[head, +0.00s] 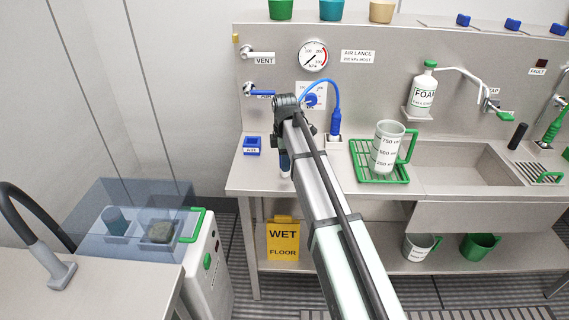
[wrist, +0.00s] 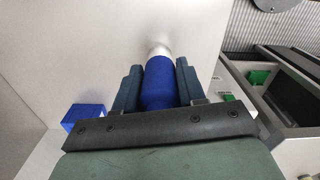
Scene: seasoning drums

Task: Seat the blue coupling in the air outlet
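My gripper points down over the left of the steel counter and is mostly hidden behind my arm in the head view. In the wrist view, its two dark fingers (wrist: 158,85) close on both sides of the blue coupling (wrist: 158,83). The coupling is a blue cylinder with a silvery end that sticks out past the fingertips. I cannot tell whether that end touches anything. A round blue fitting (head: 312,100) sits on a white plate on the back panel, just right of my wrist. I cannot tell for certain whether it is the air outlet.
A small blue labelled box (head: 252,146) stands on the counter to the left; the wrist view also shows it (wrist: 86,117). A blue-lever valve (head: 260,93) is above. A blue hose (head: 337,90) drops to a blue tool (head: 335,122). A jug (head: 388,150) stands on a green rack (head: 368,174).

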